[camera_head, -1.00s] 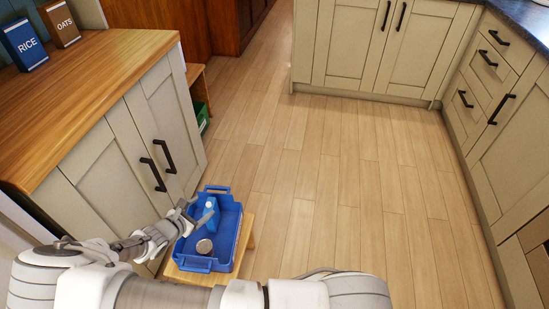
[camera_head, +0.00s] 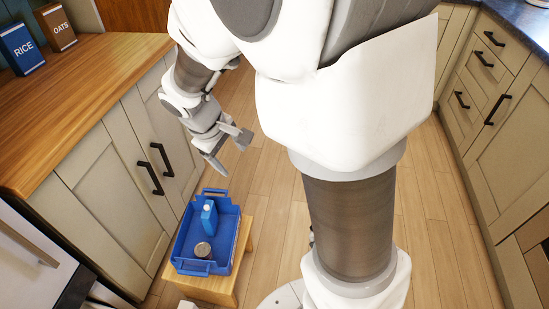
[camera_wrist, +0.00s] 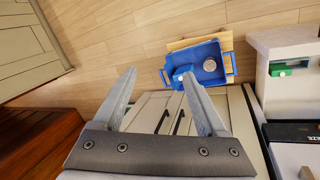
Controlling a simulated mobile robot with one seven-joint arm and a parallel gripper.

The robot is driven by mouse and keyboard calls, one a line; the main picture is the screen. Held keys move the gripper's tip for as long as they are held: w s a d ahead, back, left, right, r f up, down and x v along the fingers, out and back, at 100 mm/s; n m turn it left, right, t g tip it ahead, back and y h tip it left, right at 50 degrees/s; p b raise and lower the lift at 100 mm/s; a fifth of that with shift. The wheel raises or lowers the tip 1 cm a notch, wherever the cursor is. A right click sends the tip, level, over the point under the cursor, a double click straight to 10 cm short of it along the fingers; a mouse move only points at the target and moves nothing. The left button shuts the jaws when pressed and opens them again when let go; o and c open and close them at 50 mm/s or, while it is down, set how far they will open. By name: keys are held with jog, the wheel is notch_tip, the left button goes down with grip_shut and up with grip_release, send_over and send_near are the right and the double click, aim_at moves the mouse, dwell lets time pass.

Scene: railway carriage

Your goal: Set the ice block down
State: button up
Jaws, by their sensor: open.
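The ice block (camera_head: 209,217), a blue upright block with a small white cap, stands inside a blue crate (camera_head: 234,232). It also shows in the wrist view (camera_wrist: 182,73), partly behind a finger. A round metal tin (camera_head: 203,249) lies in the crate in front of the block, apart from it. My gripper (camera_head: 229,151) is open and empty, up above and behind the crate and clear of the block. In the wrist view my gripper's fingers (camera_wrist: 159,76) are spread with nothing between them.
The crate sits on a low wooden stool (camera_head: 240,262) beside the cream cabinet (camera_head: 120,150). Rice (camera_head: 22,47) and oats (camera_head: 56,27) boxes stand on its wooden top. More cabinets line the right. Floor behind the stool is clear.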

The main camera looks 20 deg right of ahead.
jog(key=s+d+r+m+t+y, duration=0.3)
jog(key=s+r+m, duration=0.3)
jog(key=s+r, duration=0.7)
jog(key=s, duration=0.4)
jog(key=shift+d+r+m, duration=0.25)
jog(key=shift+m, duration=0.15)
jog(key=shift+s, duration=0.1)
notch_tip(320, 180, up, 15)
jog(key=p, duration=1.4)
jog(key=shift+f+p, duration=0.15)
jog(key=shift+p, duration=0.2)
jog(key=shift+f, duration=0.15)
jog(key=shift+c, duration=0.5)
jog(key=c, duration=0.3)
